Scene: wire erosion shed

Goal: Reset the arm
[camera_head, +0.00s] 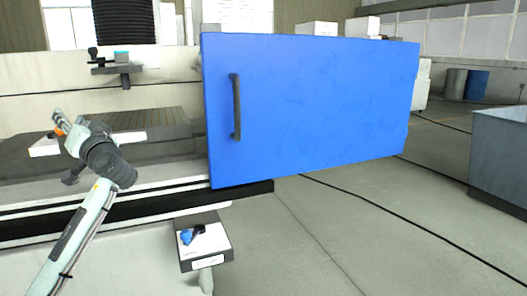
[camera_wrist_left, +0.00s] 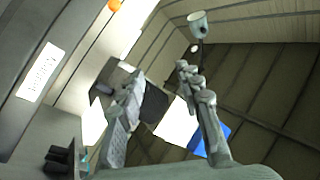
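My left arm (camera_head: 75,240) comes in from the lower left of the head view and reaches up in front of the pale machine. Its gripper (camera_head: 62,121) is at the far left, well to the left of the blue door's handle and apart from it. In the left wrist view the two fingers of this gripper (camera_wrist_left: 158,76) stand apart with nothing between them, so it is open and empty. The wrist camera looks upward past the fingers to the roof. My right gripper is in neither view.
A large blue door (camera_head: 310,110) with a dark vertical handle (camera_head: 236,107) fills the middle. A small box with a blue object (camera_head: 188,236) on it stands below. A grey bin (camera_head: 500,150) is at the right. The floor (camera_head: 370,210) between is clear except for dark cables.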

